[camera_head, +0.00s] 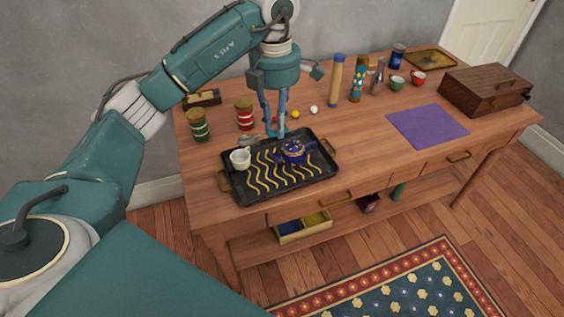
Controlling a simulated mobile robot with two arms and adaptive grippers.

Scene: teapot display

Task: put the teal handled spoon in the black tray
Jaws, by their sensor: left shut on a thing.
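The black tray (318,176) with yellow wavy lines and brass handles lies on the wooden table at the left. A white cup (240,159) and a dark blue teapot (294,151) stand on it. My left gripper (275,131) points down at the tray's back edge, behind the teapot. It is shut on the teal handled spoon (247,139), whose silvery end shows to the left of the fingers. The spoon is small here, and I cannot tell whether it touches the tray. My right gripper is not in view.
A green striped tin (198,125) and a red striped tin (244,114) stand behind the tray. Small balls (313,110) lie to the right of my gripper. A purple cloth (428,125), tall bottles and a wooden box (485,94) are further right. The table's front right is clear.

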